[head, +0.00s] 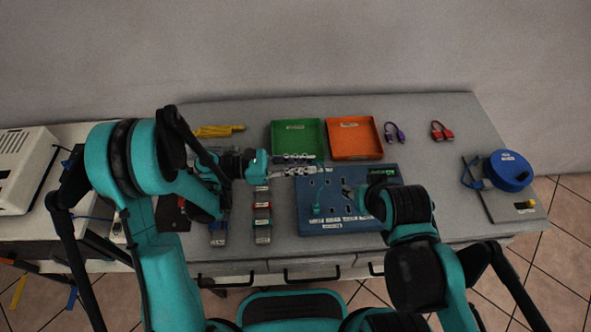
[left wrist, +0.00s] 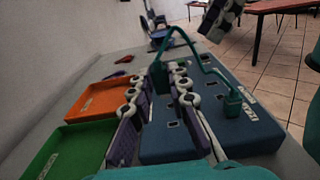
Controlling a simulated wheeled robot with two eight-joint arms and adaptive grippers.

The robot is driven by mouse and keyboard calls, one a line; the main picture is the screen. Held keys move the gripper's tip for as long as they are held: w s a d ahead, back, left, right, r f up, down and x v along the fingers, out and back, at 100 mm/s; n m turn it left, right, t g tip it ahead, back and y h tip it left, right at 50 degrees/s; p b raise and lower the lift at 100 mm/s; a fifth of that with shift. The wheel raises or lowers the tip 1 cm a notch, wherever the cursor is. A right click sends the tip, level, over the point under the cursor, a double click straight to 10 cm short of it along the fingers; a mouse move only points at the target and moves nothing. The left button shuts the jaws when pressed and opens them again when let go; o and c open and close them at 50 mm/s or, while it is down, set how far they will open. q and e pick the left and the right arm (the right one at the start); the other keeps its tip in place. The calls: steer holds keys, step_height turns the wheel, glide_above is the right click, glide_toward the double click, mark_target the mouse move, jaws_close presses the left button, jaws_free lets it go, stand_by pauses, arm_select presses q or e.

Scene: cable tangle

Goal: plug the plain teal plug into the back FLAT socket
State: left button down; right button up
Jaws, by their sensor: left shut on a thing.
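The blue socket board (head: 310,222) lies mid-table; it also shows in the left wrist view (left wrist: 165,148). My left gripper (head: 318,169) reaches in from the left over the board's back edge. In the left wrist view its fingers (left wrist: 158,95) are shut on a teal plug (left wrist: 158,74), which looks to be above the board. A teal cable arches from it to another teal plug (left wrist: 232,101) standing at the board's front part, also in the head view (head: 316,208). My right gripper (head: 350,195) is over the board's right half; its jaw state is unclear. The sockets' shapes are too small to tell.
Green tray (head: 273,140) and orange tray (head: 379,150) stand behind the board. Power strips (head: 263,236) lie left of it. Purple (head: 394,132) and red cables (head: 441,131) lie at the back right. A blue reel (head: 510,170) sits at the right edge.

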arm_select(q)
steer(key=shift+s+r, duration=0.1)
steer(key=shift+r, duration=0.05)
steer(key=shift+f+b, duration=1.65)
steer(key=shift+f, duration=0.85)
arm_select(e)
steer(key=shift+f, duration=1.8)
arm_select(q)
steer(key=shift+a+r, duration=0.1)
steer(key=shift+r, duration=0.05)
arm_select(e)
steer(key=shift+r, duration=0.1)
arm_select(q)
step_height(320, 180, up, 8)
steer(key=p, duration=0.5)
arm_select(e)
step_height(320, 180, up, 5)
steer(key=shift+r, duration=0.1)
